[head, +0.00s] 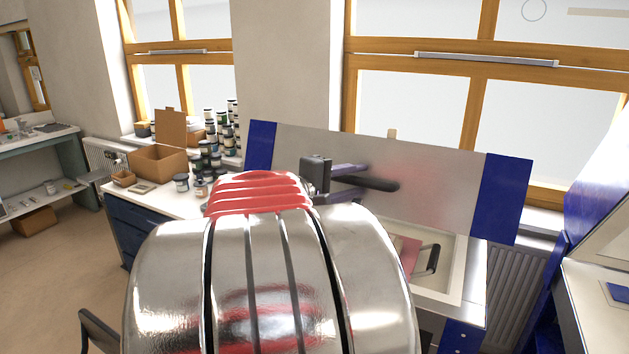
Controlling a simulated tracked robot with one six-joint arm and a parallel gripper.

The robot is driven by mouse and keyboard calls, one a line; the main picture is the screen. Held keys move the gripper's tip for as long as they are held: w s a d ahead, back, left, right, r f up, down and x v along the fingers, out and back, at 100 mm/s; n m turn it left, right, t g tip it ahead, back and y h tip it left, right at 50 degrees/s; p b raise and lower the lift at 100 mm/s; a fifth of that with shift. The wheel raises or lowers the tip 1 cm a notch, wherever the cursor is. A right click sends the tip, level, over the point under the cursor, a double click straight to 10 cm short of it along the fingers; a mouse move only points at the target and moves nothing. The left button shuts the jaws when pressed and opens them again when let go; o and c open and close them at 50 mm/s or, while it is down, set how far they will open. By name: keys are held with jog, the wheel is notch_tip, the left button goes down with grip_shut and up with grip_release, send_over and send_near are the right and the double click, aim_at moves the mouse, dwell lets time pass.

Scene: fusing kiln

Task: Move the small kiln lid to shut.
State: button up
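The kiln lid (440,185) is a wide silver panel with blue ends, standing raised and tilted at the back of the kiln. A dark bar (382,184), which looks like its handle, sticks out in front of the panel. The kiln body (476,285) is below, with a pale chamber open to view at its right side. My gripper (345,177) is in front of the lid's left half, its purplish fingers pointing right beside the dark bar. I cannot tell whether the fingers close on the bar or only overlap it. My silver and red arm hides the kiln's left and front.
A reddish piece (408,252) and a black loop (433,260) show in the chamber area. Left of the kiln, a worktop holds an open cardboard box (158,160) and stacked jars (218,140). A blue-framed unit (597,200) stands close on the right. Windows are behind.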

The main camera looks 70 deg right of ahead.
jog(key=shift+c, duration=0.6)
grip_shut()
